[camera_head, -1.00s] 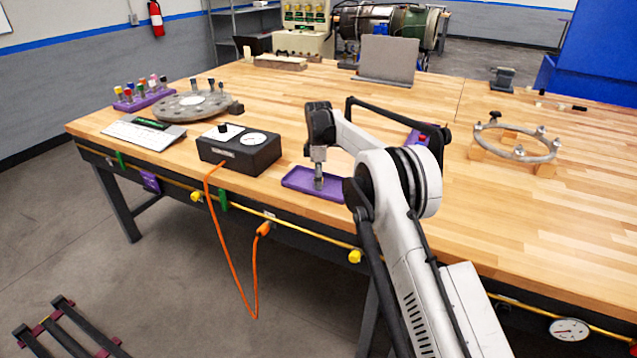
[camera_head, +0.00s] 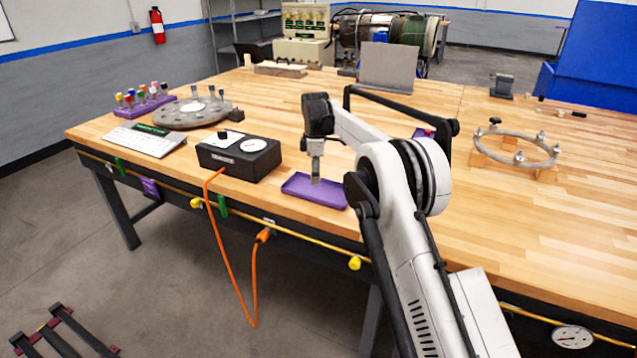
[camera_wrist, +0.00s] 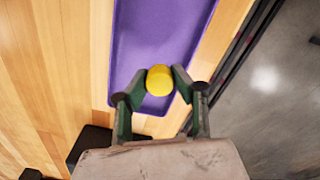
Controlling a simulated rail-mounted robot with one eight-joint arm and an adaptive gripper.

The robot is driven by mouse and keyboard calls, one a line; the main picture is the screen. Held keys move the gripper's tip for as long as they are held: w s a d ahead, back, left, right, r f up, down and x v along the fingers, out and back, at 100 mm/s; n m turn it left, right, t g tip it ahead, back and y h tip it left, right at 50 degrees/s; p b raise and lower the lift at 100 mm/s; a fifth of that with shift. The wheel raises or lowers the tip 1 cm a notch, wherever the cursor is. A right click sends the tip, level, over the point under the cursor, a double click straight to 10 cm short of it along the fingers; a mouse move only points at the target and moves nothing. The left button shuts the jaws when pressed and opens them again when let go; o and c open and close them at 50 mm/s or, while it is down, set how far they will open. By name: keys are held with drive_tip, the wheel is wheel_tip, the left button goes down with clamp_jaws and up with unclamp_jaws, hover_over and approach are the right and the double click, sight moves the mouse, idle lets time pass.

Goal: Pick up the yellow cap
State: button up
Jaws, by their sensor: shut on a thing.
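The yellow cap (camera_wrist: 159,80) is round and sits between the fingertips of my gripper (camera_wrist: 158,84) in the wrist view. My gripper is shut on it. The purple tray (camera_wrist: 152,45) lies below the cap, and the cap shows over the end of the tray nearest the gripper. In the head view my gripper (camera_head: 316,180) points down over the purple tray (camera_head: 300,190) at the bench's front edge. The cap is too small or hidden to make out there, and whether it touches the tray is unclear.
A black gauge box (camera_head: 240,158) stands just left of the tray, with an orange cable (camera_head: 222,245) hanging from it. A round grey disc (camera_head: 192,112) and a purple rack of colored caps (camera_head: 143,98) stand further left. A ring on blocks (camera_head: 515,150) is at right.

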drive_tip(key=s+a+r, duration=0.5)
drive_tip(key=s+r, duration=0.1)
drive_tip(key=s, duration=0.2)
drive_tip(key=shift+s+a+b, duration=0.15)
drive_tip(key=shift+s+b, duration=0.2)
drive_tip(key=shift+b, duration=0.1)
drive_tip(key=shift+o, duration=0.2)
clamp_jaws()
